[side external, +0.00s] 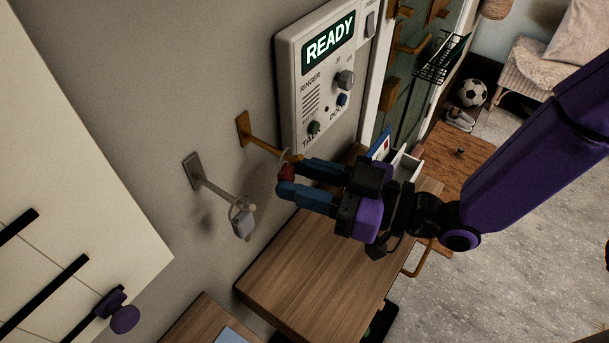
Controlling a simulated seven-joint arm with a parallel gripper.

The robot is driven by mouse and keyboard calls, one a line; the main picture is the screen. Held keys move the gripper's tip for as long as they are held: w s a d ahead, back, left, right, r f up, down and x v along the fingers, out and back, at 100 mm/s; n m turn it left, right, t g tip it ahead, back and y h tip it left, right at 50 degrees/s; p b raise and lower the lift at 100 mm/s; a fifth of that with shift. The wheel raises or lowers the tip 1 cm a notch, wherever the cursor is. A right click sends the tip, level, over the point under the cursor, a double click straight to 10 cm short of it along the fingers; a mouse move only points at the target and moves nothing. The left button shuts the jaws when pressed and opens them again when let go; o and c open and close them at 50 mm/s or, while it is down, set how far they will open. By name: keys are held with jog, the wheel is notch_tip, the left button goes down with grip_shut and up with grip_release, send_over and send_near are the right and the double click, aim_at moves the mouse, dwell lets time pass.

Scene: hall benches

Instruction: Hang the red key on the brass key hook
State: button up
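The brass key hook (263,146) is a peg that sticks out from the grey wall on a small plate. The red key (286,173) is a small red tag with a thin pale ring, just under the outer end of the brass hook. The ring overlaps the hook's end; I cannot tell whether it is around the peg. My gripper (293,178) reaches in from the right, with its blue fingers apart and the red tag at their tips. Whether both fingers touch the tag is hidden by the angle.
A steel hook (213,188) with a grey key tag (243,223) is to the lower left. A white intercom panel (317,75) reading READY is on the wall above. A wooden bench (300,275) lies below, with a white tray (407,166) at its far end.

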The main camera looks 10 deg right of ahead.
jog(key=shift+o, duration=1.3)
jog(key=s+d+f+g+h, duration=0.2)
jog(key=s+d+h, duration=0.15)
jog(key=d, duration=0.45)
jog(key=s+d+f+g+h, duration=0.15)
jog(key=s+d, duration=0.25)
jog(key=d, duration=0.5)
jog(key=s+d+f+g+h, duration=0.1)
jog(key=s+d+g+h, duration=0.2)
jog(key=d, duration=0.5)
jog(key=s+d+r+g+h, duration=0.1)
jog(key=s+d+h, duration=0.1)
jog(key=d, duration=0.7)
jog(key=s+d+r+g+h, duration=0.1)
jog(key=s+d+h, duration=0.1)
jog(key=d+h, duration=0.3)
jog(key=d, duration=0.4)
jog(key=shift+r+n, duration=0.3)
dwell(2.1)
